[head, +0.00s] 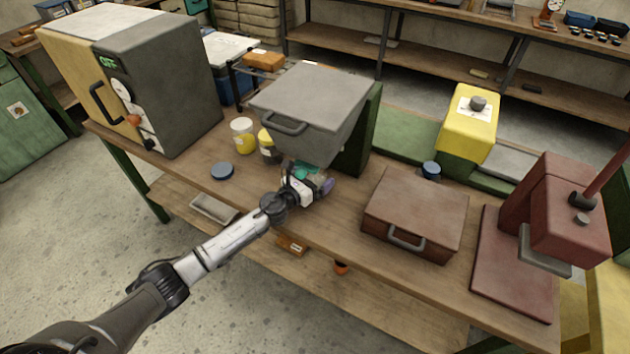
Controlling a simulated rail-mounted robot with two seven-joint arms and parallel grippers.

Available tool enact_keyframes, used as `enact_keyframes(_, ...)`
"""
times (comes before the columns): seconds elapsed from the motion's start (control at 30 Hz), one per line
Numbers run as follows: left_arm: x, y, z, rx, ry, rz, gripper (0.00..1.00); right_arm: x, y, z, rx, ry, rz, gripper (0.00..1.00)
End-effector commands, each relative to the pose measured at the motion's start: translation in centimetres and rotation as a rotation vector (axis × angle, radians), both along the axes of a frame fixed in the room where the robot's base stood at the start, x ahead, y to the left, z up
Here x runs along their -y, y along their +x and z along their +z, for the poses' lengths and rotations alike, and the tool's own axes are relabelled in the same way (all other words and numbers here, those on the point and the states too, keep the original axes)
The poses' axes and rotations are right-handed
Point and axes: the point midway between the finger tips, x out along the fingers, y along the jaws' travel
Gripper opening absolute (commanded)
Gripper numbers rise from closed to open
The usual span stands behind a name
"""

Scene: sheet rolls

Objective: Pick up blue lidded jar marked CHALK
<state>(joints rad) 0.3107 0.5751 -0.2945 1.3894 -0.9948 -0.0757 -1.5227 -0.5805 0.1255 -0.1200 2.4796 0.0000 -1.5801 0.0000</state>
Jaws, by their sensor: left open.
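No CHALK marking is readable. A flat round blue thing (222,171) lies on the workbench (200,150) at the left, and a small dark blue round container (431,170) stands behind the brown case. I cannot tell whether either is the jar. My left gripper (312,182) is open in front of the grey lidded box, low over the bench. Something teal (304,169) and something purple (328,186) show close to its fingers, partly hidden by it. I cannot tell whether it touches them. My right gripper is not in view.
A grey box with a handle (312,98) overhangs the area behind my left gripper. A white-lidded yellow jar (243,137) and a dark jar with a yellow top (268,148) stand left. A brown case (416,212) and a red press (555,210) stand right.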

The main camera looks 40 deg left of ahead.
Motion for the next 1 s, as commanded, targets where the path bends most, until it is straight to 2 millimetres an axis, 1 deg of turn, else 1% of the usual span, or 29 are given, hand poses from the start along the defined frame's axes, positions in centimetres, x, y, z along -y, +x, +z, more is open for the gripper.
enact_keyframes(0.1,0.02,-0.01,0.02,0.000,0.000,0.000,1.00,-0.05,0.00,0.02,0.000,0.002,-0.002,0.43)
enact_keyframes(0.13,0.02,-0.01,0.02,0.000,0.000,0.000,0.98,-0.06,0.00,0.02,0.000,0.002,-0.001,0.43)
enact_keyframes(0.7,-0.01,-0.01,0.13,0.002,0.000,0.000,0.43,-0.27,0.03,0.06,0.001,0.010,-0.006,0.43)
enact_keyframes(1.0,0.00,0.00,0.42,0.002,0.001,0.000,0.42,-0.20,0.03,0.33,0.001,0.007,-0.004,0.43)
